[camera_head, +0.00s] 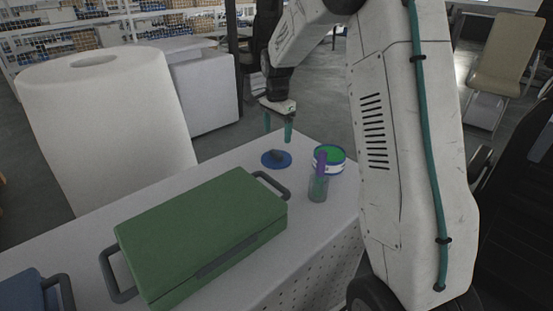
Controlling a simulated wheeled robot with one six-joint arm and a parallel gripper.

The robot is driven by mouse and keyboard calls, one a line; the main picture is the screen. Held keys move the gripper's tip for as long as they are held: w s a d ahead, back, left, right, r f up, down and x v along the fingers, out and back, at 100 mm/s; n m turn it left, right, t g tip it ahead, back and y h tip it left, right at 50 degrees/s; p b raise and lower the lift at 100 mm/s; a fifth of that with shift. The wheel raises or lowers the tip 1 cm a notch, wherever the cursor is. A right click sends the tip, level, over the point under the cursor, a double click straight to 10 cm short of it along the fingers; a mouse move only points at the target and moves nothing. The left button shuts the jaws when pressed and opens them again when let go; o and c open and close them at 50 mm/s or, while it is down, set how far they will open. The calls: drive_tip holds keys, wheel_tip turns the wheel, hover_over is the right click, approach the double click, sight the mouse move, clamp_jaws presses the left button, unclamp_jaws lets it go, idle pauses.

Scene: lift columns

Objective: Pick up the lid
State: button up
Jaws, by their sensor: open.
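The lid (268,160) looks like a flat blue disc with a dark grey knob. It lies on the white table near the far edge, behind the green case. My gripper (278,127) is above the lid, with its two teal fingers pointing down and apart. It is open and holds nothing. A gap shows between the fingertips and the knob; its exact height is hard to tell.
A green case (200,225) with dark handles fills the middle of the white table (210,160). A jar with a purple part (318,187) and a green-topped tin (335,165) stand right of the lid. A white roll (105,130) stands left; a blue case (22,291) is lower left.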

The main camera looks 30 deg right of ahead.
sight(277, 152)
wheel_tip(277, 152, down, 8)
drive_tip(key=shift+w+f, duration=0.15)
idle(0.3)
drive_tip(key=c, duration=1.1)
